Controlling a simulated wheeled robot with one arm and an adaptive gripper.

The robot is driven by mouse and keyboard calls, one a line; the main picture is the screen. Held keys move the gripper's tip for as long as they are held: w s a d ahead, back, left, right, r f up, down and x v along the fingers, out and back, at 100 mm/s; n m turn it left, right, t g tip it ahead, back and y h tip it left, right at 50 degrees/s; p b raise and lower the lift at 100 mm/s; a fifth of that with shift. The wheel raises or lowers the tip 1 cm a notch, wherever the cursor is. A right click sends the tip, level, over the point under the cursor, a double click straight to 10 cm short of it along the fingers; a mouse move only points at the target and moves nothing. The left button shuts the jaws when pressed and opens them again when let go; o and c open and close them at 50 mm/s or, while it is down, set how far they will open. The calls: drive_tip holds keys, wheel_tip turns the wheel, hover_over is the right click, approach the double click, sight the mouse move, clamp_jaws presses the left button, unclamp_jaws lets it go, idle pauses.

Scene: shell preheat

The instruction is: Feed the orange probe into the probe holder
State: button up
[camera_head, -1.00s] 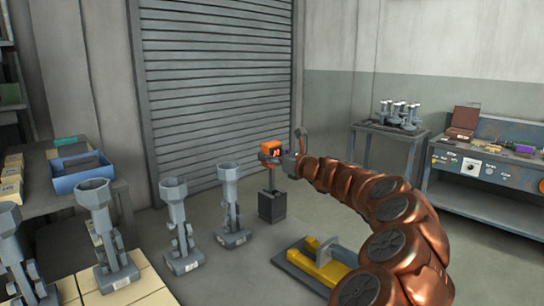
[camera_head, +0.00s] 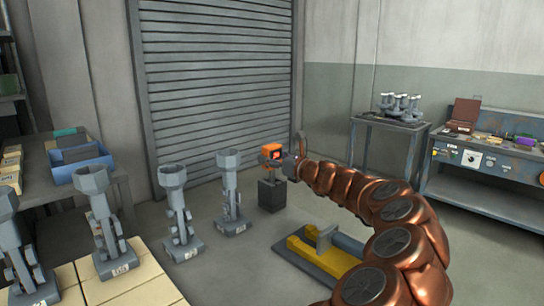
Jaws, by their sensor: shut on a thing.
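The orange probe (camera_head: 271,150) has a boxy orange head with a small dark display. Its head is close above a dark block (camera_head: 271,196) on the floor, which looks like the probe holder. Only a very short gap shows between head and block, so most of the stem is hidden, apparently inside the block. My gripper (camera_head: 286,160) is shut on the probe's head from the right; its fingers are small and partly hidden at this distance.
Several grey stands with flared tops, such as one (camera_head: 229,192), stand at left. A yellow and grey fixture (camera_head: 322,258) lies on the floor under my arm. A blue bin (camera_head: 82,177) sits on the left table. A workbench (camera_head: 480,185) stands at right.

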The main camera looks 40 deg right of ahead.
drive_tip(key=shift+f+b, duration=0.45)
drive_tip(key=shift+f, duration=0.85)
drive_tip(key=o, duration=1.5)
drive_tip(key=shift+c, duration=0.2)
drive_tip(key=s, duration=1.2)
drive_tip(key=shift+a, duration=0.15)
drive_tip(key=shift+f, duration=0.1)
